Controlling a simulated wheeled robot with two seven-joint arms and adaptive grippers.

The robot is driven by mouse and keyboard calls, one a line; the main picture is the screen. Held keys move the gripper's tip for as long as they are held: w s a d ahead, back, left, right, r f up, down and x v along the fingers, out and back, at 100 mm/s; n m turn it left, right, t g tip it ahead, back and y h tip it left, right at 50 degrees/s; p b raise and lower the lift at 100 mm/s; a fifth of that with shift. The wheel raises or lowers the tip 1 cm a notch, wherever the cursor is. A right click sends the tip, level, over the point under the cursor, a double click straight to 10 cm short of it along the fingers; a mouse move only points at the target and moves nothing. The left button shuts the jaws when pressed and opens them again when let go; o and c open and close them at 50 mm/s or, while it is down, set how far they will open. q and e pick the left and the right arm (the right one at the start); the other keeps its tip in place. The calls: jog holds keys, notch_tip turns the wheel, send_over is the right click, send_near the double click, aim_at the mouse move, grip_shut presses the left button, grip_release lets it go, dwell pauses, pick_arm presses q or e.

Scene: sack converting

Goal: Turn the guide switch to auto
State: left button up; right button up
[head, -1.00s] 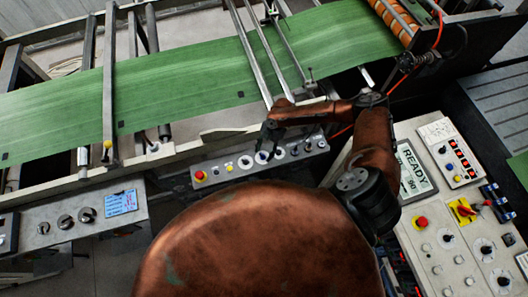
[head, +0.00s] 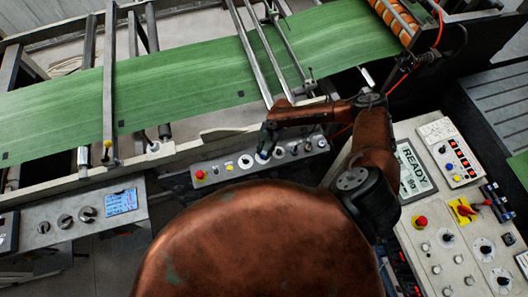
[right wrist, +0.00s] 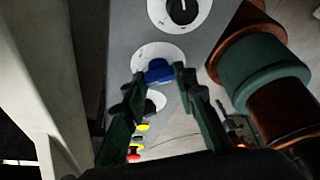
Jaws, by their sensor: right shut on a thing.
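A blue knob (right wrist: 160,71) sits on a white round dial on a grey control panel (head: 222,172). I take it to be the guide switch. My right gripper (right wrist: 160,78) has one dark green finger on each side of the blue knob and is shut on it. In the head view my right gripper (head: 266,146) reaches down to the panel and hides much of this knob. The dial's lettering is too small to read. My left gripper is not in view.
A black knob (right wrist: 182,10) on its own white dial is close beside. A red button (head: 200,175) is at the panel's left end. Green web (head: 190,70) runs behind the panel. A larger console (head: 450,235) with a READY screen (head: 415,168) stands at the right.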

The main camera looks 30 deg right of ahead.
jog(key=m+p, duration=0.1)
jog(key=m, duration=0.1)
jog(key=m+t+p, duration=0.1)
jog(key=p, duration=0.1)
jog(key=shift+s+r+m, duration=0.15)
jog(key=shift+s+m, duration=0.15)
jog(key=shift+m, duration=0.1)
jog(key=m+t+p, duration=0.1)
jog(key=m+p, duration=0.2)
jog(key=p, duration=0.1)
jog(key=shift+s+m+t, duration=0.1)
jog(key=shift+m+t, duration=0.3)
jog(key=m+t+p, duration=0.1)
jog(key=m+p, duration=0.1)
jog(key=p, duration=0.1)
jog(key=shift+a+m, duration=0.1)
jog(key=shift+m, duration=0.3)
jog(key=shift+m+t+h+p, duration=0.3)
jog(key=shift+m+h+p, duration=0.1)
jog(key=shift+m+p, duration=0.25)
jog(key=shift+m, duration=0.25)
jog(key=o, duration=1.2)
jog(key=shift+c, duration=0.2)
